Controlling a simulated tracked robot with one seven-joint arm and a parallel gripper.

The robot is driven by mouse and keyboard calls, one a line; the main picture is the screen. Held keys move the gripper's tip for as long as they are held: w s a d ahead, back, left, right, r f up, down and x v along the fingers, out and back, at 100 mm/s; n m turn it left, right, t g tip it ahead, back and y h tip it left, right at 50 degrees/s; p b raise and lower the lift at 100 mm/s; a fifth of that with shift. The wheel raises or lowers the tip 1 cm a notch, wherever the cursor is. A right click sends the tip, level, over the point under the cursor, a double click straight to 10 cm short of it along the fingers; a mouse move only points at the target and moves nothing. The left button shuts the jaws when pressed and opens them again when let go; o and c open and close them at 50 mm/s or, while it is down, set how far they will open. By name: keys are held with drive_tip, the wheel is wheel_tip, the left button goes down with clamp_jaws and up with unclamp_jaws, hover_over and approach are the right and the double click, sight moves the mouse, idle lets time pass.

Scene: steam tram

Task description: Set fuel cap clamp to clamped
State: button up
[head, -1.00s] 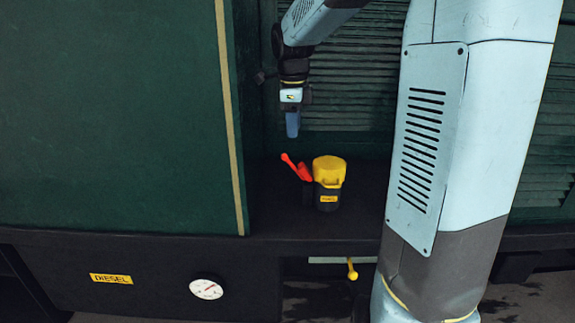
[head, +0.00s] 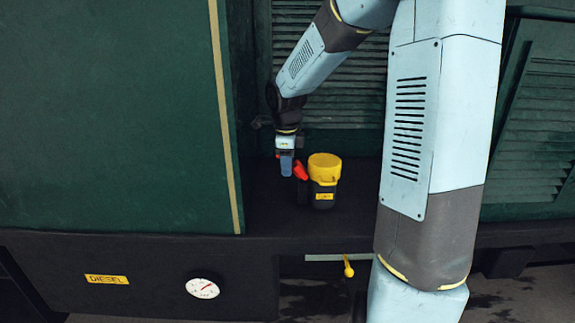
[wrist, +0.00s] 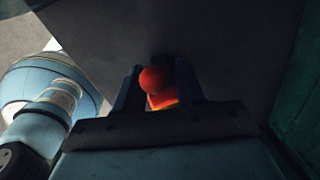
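The fuel cap clamp's red lever (head: 301,171) stands on the left side of the yellow fuel cap (head: 324,165), which sits on a black filler neck with a small yellow label. My gripper (head: 286,168) points down at the lever's left end and hides that end in the head view. In the wrist view, the lever's round red end (wrist: 152,80) shows between my two dark fingers (wrist: 157,88). The fingers are apart, and I see no clear grip on the lever. The clamp's lower part is hidden.
The filler stands on a dark ledge (head: 262,190) with a green wall (head: 110,110) to its left and louvres (head: 345,100) behind. Below are a DIESEL label (head: 106,279), a round gauge (head: 203,288) and a yellow-knobbed handle (head: 348,270).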

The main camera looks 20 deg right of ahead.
drive_tip(key=shift+f, duration=0.25)
drive_tip(key=shift+c, duration=0.5)
clamp_jaws()
